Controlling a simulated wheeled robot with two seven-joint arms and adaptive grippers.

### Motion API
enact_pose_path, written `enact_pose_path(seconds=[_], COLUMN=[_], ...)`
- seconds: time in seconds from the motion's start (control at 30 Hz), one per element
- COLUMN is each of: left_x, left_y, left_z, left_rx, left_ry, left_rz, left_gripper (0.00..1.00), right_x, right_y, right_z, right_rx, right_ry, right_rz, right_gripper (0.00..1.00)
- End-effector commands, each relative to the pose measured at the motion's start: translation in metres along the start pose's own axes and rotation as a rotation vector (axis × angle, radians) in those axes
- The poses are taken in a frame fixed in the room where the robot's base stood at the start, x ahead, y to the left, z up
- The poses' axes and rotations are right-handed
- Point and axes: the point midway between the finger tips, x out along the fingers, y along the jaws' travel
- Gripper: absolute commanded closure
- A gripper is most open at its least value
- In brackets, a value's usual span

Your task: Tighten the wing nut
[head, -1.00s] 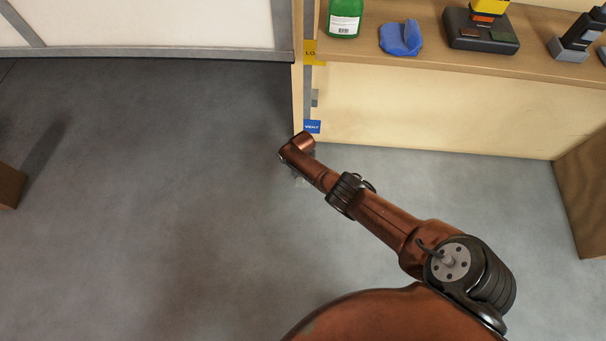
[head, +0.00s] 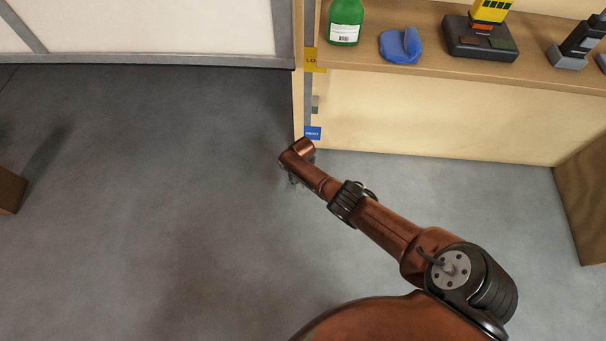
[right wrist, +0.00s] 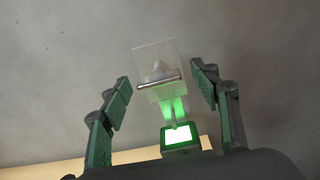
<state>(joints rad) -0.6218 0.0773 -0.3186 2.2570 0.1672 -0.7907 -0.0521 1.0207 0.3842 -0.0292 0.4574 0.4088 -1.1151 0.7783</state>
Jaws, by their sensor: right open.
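My right arm reaches in from the lower right in the head view. Its gripper is mostly hidden beneath the wrist there. In the right wrist view my right gripper (right wrist: 160,72) is open, its two green-padded fingers spread wide apart. Between the fingers is a pale square plate (right wrist: 152,55) with a shiny metal bar (right wrist: 158,85) across it. A small cone-like shape shows above the bar. I cannot tell whether any of this is the wing nut. No finger visibly touches these parts. My left gripper is not in view.
A glowing green-and-white device (right wrist: 180,137) is near the gripper's base in the right wrist view. A wooden shelf (head: 440,65) holds a green bottle (head: 345,22), a blue object (head: 400,46) and a black device (head: 480,42). A brown box (head: 10,190) stands left; grey floor is open.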

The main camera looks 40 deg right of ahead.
Motion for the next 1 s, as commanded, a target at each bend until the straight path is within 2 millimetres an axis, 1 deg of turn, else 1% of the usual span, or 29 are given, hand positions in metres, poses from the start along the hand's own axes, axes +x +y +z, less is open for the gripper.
enact_pose_path(seconds=[0.17,0.3,0.47,0.7,0.8,0.9,1.0], left_x=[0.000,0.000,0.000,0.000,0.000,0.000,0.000], left_y=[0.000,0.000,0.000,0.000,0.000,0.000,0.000], left_z=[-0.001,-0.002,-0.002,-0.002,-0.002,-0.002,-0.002], left_rx=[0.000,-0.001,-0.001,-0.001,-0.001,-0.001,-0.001], left_ry=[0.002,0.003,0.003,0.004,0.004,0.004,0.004], left_rz=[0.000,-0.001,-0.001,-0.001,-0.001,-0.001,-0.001], left_gripper=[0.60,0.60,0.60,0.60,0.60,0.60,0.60], right_x=[-0.012,-0.027,-0.052,-0.093,-0.105,-0.112,-0.115], right_y=[-0.002,0.002,0.001,0.000,0.000,0.001,0.001], right_z=[0.001,0.000,0.000,0.000,0.000,0.000,0.001], right_rx=[-0.002,0.004,0.003,0.003,0.002,0.003,0.003], right_ry=[-0.001,0.003,0.003,0.004,0.002,0.001,0.001], right_rz=[-0.005,-0.002,-0.003,-0.002,-0.001,0.000,0.000], right_gripper=[0.44,0.44,0.44,0.44,0.44,0.44,0.44])
